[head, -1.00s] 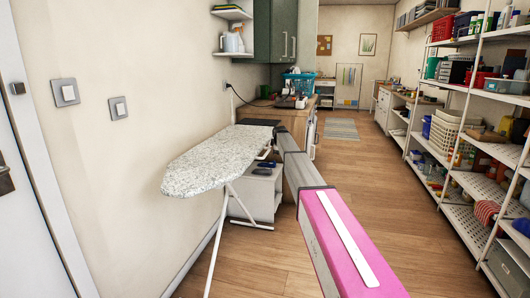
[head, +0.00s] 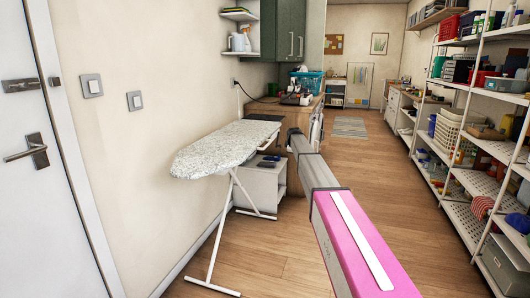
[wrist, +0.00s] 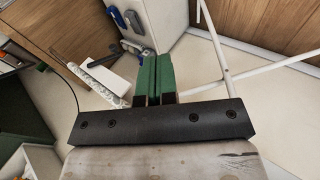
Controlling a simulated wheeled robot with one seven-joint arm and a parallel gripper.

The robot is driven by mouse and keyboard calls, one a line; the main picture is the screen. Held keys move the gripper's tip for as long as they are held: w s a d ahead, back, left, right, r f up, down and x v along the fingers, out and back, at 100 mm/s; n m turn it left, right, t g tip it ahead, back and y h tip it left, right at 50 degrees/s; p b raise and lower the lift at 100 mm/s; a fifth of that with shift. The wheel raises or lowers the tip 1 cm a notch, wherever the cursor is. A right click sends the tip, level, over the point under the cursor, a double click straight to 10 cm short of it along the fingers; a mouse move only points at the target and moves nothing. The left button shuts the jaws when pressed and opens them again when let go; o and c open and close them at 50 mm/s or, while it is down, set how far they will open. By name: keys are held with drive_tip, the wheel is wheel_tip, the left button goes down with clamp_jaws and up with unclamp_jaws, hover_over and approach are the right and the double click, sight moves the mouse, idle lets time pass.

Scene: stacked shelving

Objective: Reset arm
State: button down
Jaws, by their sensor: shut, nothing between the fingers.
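My arm, with its pink and grey links, reaches forward from the bottom of the head view. Its far end, by my gripper, is small and dark beside the ironing board and the wooden counter. In the wrist view my gripper (wrist: 156,60) shows green fingers pressed together, with nothing between them. A dark bar with screws crosses behind the fingers.
An ironing board (head: 225,146) stands left of my arm, near a small white cabinet (head: 258,186). A door (head: 45,150) is at the left. Loaded shelving (head: 475,150) lines the right. Wooden floor (head: 385,185) is open between. A white strip (wrist: 105,80) shows near the fingers.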

drive_tip(key=s+d+f+m+g, duration=0.1)
drive_tip(key=s+f+m, duration=0.4)
drive_tip(key=s, duration=1.6)
drive_tip(key=s+f+m+g, duration=0.4)
drive_tip(key=s+f, duration=0.5)
drive_tip(key=s, duration=1.2)
drive_tip(key=s+d+f+m+g, duration=0.1)
drive_tip(key=s+f+m, duration=0.4)
drive_tip(key=s, duration=1.7)
wheel_tip(320, 180, down, 2)
drive_tip(key=shift+d+f+m+g+y, duration=0.2)
drive_tip(key=shift+d+m+g+y, duration=0.15)
drive_tip(key=shift+g, duration=0.55)
